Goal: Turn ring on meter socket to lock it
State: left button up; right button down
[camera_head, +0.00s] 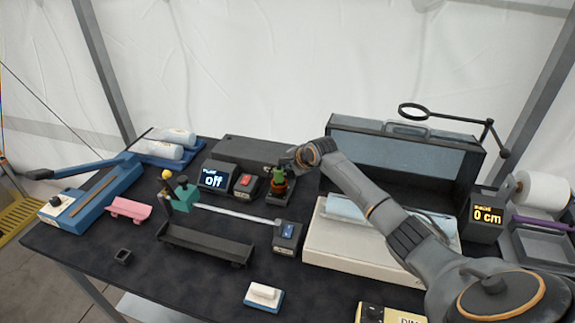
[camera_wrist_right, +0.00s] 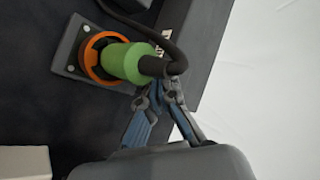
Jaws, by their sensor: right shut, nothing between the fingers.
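The meter socket (camera_wrist_right: 70,65) is a dark square plate with screws at its corners. An orange ring (camera_wrist_right: 97,55) sits on it, around the base of a green plug (camera_wrist_right: 125,62). A black cable (camera_wrist_right: 172,48) leaves the plug's end. The socket and plug also show small in the head view (camera_head: 279,187), partly behind my gripper. My right gripper (camera_wrist_right: 158,92) is shut and empty, its fingertips beside the plug's cable end, not on the ring. Whether the tips touch the plug is unclear. In the head view it (camera_head: 288,163) is just above the socket. My left gripper is out of view.
A display reading "off" (camera_head: 215,178) and a red switch box (camera_head: 246,184) stand left of the socket. A dark case (camera_head: 262,150) is behind.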

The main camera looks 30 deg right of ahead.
jog(key=shift+w+a+f+n+y, duration=0.1)
jog(key=shift+w+a+n+y, duration=0.1)
jog(key=shift+n+y, duration=0.35)
jog(key=shift+w+a+n, duration=0.1)
jog(key=shift+n, duration=0.15)
jog(key=shift+w+a+p, duration=0.1)
jog(key=shift+a+p, duration=0.05)
jog(key=shift+p, duration=0.2)
jog(key=shift+f, duration=0.1)
dwell(0.9)
